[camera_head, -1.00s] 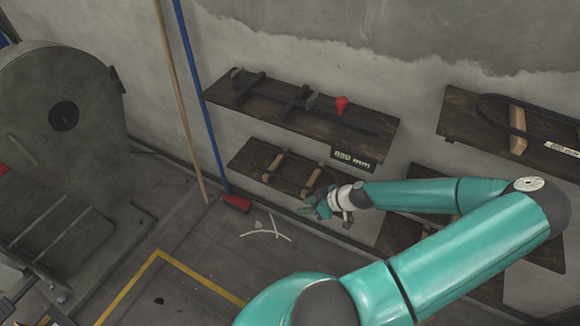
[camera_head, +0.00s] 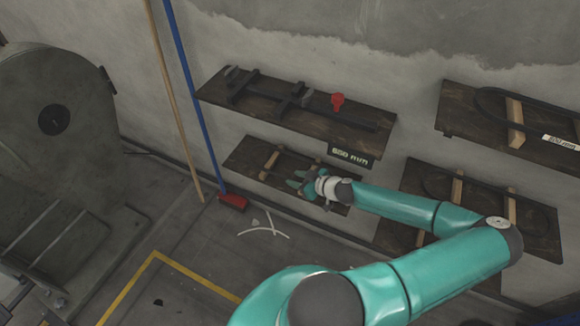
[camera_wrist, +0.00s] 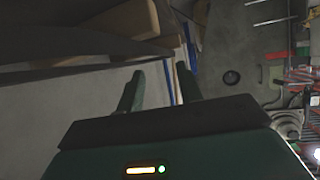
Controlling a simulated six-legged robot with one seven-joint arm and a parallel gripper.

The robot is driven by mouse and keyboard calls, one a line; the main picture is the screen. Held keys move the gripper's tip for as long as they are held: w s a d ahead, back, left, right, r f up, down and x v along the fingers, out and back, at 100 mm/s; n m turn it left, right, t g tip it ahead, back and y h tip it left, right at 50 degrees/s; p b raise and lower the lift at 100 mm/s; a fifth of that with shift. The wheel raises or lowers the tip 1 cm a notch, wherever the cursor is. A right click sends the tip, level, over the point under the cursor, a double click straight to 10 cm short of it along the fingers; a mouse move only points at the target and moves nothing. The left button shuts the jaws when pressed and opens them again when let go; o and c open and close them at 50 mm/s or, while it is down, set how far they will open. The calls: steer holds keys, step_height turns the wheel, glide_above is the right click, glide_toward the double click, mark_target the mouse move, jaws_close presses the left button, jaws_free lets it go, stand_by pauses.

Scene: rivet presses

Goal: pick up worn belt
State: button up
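No belt is clearly marked as worn. A dark belt loop (camera_head: 482,100) with a white label lies on the upper right shelf. Another dark loop (camera_head: 427,187) lies around wooden blocks on the lower right shelf, partly behind my arm. My gripper (camera_head: 298,180) is in front of the lower left shelf (camera_head: 247,160), which carries wooden blocks; I cannot tell whether a belt lies there. In the wrist view my gripper (camera_wrist: 160,78) has its two fingers apart, with nothing seen between them.
A shelf labelled 650 mm (camera_head: 352,154) holds a dark clamp-like tool and a red knob (camera_head: 337,101). A blue-handled broom (camera_head: 184,80) and a wooden pole (camera_head: 172,80) lean on the wall. A large grey machine (camera_head: 50,90) stands left. Pale strips (camera_head: 262,229) lie on the floor.

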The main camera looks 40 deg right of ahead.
mark_target(281, 175)
steer(key=x, duration=0.5)
steer(key=shift+w+a, duration=0.1)
steer(key=shift+w, duration=0.1)
steer(key=shift+c, duration=0.5)
jaws_close()
